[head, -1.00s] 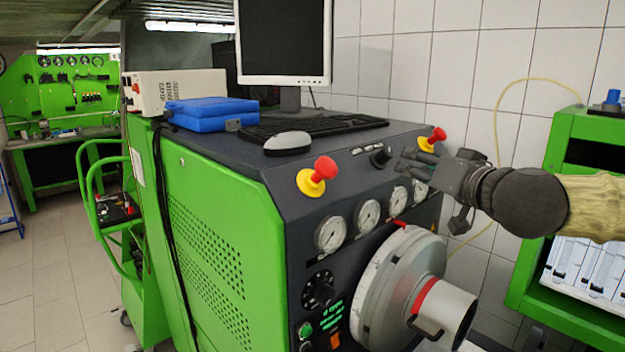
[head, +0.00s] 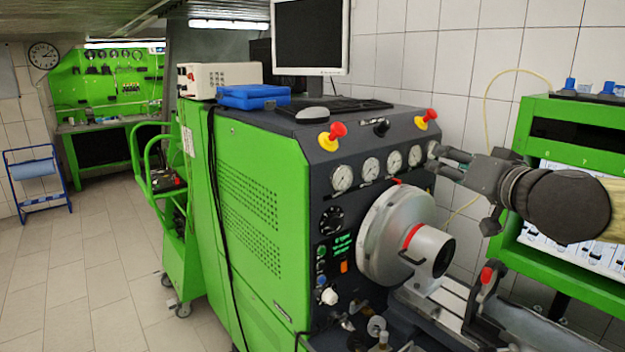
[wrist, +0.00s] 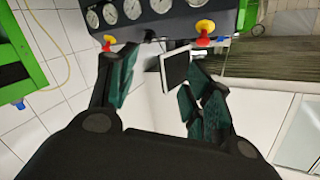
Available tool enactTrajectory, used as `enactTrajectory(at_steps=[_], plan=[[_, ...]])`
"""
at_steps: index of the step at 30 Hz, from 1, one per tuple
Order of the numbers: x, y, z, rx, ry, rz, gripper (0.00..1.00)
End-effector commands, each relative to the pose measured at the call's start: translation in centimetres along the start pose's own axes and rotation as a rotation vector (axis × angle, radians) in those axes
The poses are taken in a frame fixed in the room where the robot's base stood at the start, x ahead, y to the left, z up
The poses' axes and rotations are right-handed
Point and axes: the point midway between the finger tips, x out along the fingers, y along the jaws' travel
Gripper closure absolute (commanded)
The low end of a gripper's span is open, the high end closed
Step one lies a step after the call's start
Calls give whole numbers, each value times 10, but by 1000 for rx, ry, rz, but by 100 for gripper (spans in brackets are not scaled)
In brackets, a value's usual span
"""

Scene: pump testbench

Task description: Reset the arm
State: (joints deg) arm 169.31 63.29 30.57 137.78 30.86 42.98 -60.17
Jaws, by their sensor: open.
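My arm reaches in from the right edge of the head view. My gripper (head: 436,161) is dark grey and points left, in front of the tiled wall and by the right end of the testbench's gauge panel. In the wrist view my gripper (wrist: 160,85) has its two fingers spread wide with nothing between them. Beyond the fingers the wrist view shows the monitor (wrist: 175,69) and the gauge panel upside down. I cannot tell from the head view how far the fingertips are from the panel.
The green testbench (head: 250,190) carries two red-and-yellow emergency buttons (head: 331,136), several gauges (head: 371,168) and a large metal drum (head: 388,235). A green cabinet (head: 535,115) stands right. A green trolley (head: 150,215) stands left. The tiled floor (head: 90,290) at left is clear.

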Motion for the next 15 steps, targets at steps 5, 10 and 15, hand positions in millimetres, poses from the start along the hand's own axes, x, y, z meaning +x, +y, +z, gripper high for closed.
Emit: enactTrajectory(at_steps=[5, 10, 15], plan=[[7, 3, 15, -2, -25, 9, 50], [25, 13, 42, -4, -70, 30, 50], [29, 21, 71, -7, -116, 52, 50]])
